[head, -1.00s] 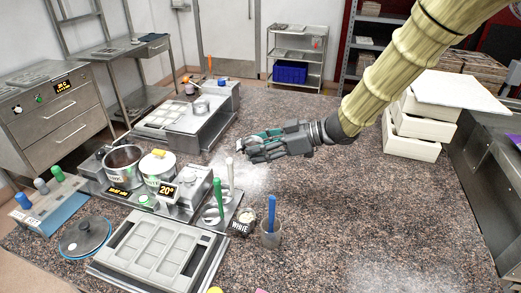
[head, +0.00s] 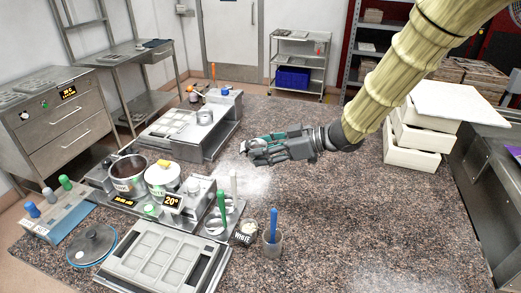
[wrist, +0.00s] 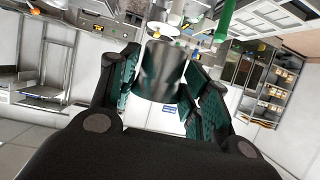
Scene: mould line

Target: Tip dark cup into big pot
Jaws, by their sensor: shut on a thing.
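My gripper (head: 262,149) hangs in the air above the middle of the counter, right of the pots. In the wrist view its fingers (wrist: 160,88) are closed around a shiny, dark-grey metal cup (wrist: 160,70). In the head view the fingers mostly hide the cup. An open steel pot (head: 127,187) with dark brown contents stands in the heated unit at left, well apart from my gripper. Beside it is a similar pot (head: 163,190) with a pale lid and yellow knob. I cannot tell the cup's contents.
A green-handled tool (head: 222,207) stands upright near the pots, and a cup with a blue-handled tool (head: 273,240) is at front.

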